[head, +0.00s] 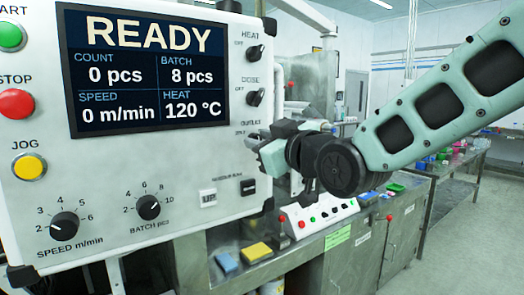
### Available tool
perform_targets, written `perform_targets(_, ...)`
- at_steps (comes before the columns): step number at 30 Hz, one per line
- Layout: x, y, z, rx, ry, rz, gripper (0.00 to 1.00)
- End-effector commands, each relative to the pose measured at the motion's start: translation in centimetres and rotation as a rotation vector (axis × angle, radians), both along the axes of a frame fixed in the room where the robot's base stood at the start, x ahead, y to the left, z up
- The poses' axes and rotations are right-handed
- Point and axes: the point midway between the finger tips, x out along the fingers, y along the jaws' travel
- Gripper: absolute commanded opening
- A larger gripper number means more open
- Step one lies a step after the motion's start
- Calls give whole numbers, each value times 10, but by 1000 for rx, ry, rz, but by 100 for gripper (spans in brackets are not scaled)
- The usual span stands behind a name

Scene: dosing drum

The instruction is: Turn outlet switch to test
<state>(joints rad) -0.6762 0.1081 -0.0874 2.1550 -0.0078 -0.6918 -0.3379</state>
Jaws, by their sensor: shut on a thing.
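The white control panel (120,190) fills the left of the head view. Its outlet label (250,124) is on the right edge, below the HEAT knob (254,53) and the DOSE knob (256,97). My gripper (262,143) reaches in from the right, with its fingertips against the panel just below the outlet label. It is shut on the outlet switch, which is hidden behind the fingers. Which position the switch points to cannot be seen. The small lettering beside it is too fine to read.
The panel's display (146,70) reads READY. START, STOP and JOG buttons (29,167) line the left side. Speed and batch dials and an UP button (208,198) sit below. A bench with a small button box (318,213) stands under my arm.

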Motion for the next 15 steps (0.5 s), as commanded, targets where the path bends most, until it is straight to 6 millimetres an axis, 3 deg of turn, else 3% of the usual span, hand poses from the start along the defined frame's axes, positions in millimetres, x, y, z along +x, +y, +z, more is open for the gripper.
perform_targets(15,2,-4,-5,397,264,-1,5)
